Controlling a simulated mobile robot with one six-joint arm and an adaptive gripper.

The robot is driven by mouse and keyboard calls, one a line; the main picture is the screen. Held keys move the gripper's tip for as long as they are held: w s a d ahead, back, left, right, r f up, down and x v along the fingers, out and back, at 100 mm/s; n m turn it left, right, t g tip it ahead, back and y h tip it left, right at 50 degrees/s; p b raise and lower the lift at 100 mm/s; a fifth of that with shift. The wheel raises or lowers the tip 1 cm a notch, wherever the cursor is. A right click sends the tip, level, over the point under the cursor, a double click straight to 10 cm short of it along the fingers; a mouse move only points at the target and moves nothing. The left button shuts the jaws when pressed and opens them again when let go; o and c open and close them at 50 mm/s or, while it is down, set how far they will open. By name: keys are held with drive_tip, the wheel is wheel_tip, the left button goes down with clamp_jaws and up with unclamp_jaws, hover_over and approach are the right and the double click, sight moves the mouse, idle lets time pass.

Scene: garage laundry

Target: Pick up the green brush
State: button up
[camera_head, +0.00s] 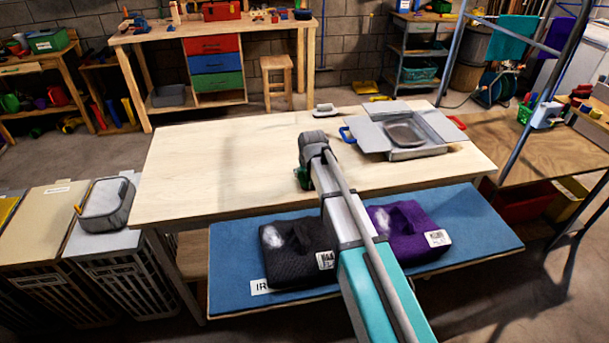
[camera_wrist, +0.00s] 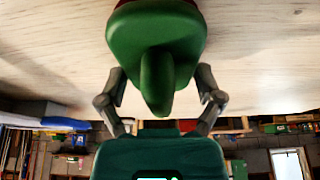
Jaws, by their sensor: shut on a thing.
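The green brush (camera_wrist: 155,45) fills the top middle of the wrist view, with its rounded handle pointing down between my fingers and a dark red edge at the top. My gripper (camera_wrist: 160,85) is shut on it, one finger on each side. In the head view a small green part of the brush (camera_head: 302,179) shows beneath my gripper, over the pale wooden table (camera_head: 220,165). My arm hides most of the brush there, and I cannot tell whether it touches the table.
An open grey box (camera_head: 406,153) with a grey dish stands on the table's right, beside a blue-handled item (camera_head: 347,135). A white-grey object (camera_head: 324,110) lies at the back edge. The table's left half is clear. Black and purple folded cloths lie on the blue lower shelf (camera_head: 235,240).

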drive_tip(key=shift+r, duration=0.2)
wheel_tip(320, 180, up, 3)
drive_tip(key=p, duration=0.3)
drive_tip(key=s+d+r+p, duration=0.1)
drive_tip(key=r+p, duration=0.1)
drive_tip(key=s+d+r+p, duration=0.1)
drive_tip(key=p, duration=0.1)
drive_tip(key=s+d+r+p, duration=0.1)
drive_tip(key=r+p, duration=0.1)
drive_tip(key=shift+d+r, duration=0.35)
drive_tip(key=shift+d, duration=0.05)
drive_tip(key=s+d+r+p, duration=0.4)
drive_tip(key=s+d, duration=0.1)
drive_tip(key=d, duration=0.2)
drive_tip(key=shift+s+d, duration=0.2)
drive_tip(key=shift+d, duration=0.05)
drive_tip(key=o, duration=0.7)
drive_tip(key=c, duration=0.5)
